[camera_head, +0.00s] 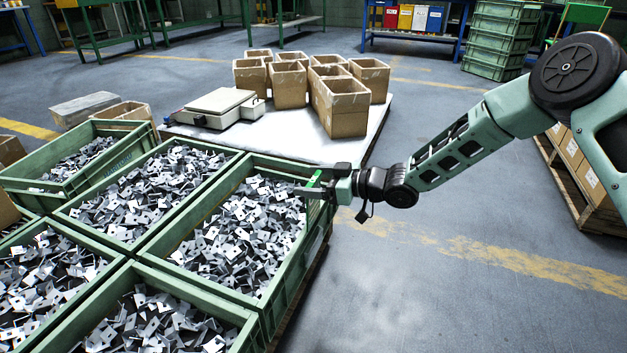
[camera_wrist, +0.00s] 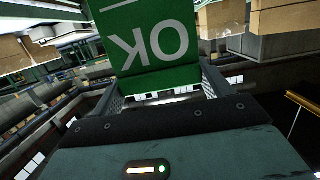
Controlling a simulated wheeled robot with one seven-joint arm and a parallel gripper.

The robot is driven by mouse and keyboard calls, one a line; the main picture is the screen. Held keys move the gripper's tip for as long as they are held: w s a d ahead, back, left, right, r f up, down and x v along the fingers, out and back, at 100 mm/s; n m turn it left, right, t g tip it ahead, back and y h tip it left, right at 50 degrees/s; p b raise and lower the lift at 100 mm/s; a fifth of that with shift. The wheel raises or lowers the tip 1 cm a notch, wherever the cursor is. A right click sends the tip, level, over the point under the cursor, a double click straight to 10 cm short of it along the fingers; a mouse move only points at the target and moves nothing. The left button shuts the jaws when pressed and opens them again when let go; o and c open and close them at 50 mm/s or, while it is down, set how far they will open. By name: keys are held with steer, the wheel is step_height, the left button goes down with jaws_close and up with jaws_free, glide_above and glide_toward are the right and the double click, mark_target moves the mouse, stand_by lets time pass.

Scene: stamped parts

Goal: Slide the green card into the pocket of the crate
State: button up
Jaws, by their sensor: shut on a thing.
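My gripper (camera_head: 318,185) is shut on the green card (camera_head: 314,179), near the right wall of a green crate (camera_head: 292,270) full of stamped metal parts. In the wrist view the card (camera_wrist: 151,62) stands between my two fingers (camera_wrist: 160,90), with white "OK" lettering that reads upside down. In the head view only a thin green strip of the card shows beside the fingers.
More green crates (camera_head: 95,262) of metal parts stand to the left. Behind is a white-topped platform (camera_head: 285,135) with a scale (camera_head: 222,103) and several open cardboard boxes (camera_head: 345,112). The grey floor (camera_head: 410,290) to the right is clear.

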steer(key=shift+r, duration=0.1)
steer(key=b, duration=0.3)
glide_above(314, 219)
steer(key=shift+w+a+f, duration=0.1)
steer(key=shift+f, duration=1.4)
steer(key=shift+w+f, duration=0.1)
steer(key=shift+f, duration=1.4)
steer(key=shift+p, duration=0.7)
steer(key=shift+f+b, duration=1.8)
steer(key=shift+f, duration=1.45)
steer(key=o, duration=1)
steer(key=p+v, duration=0.8)
steer(key=v, duration=0.9)
steer(key=shift+d, duration=0.2)
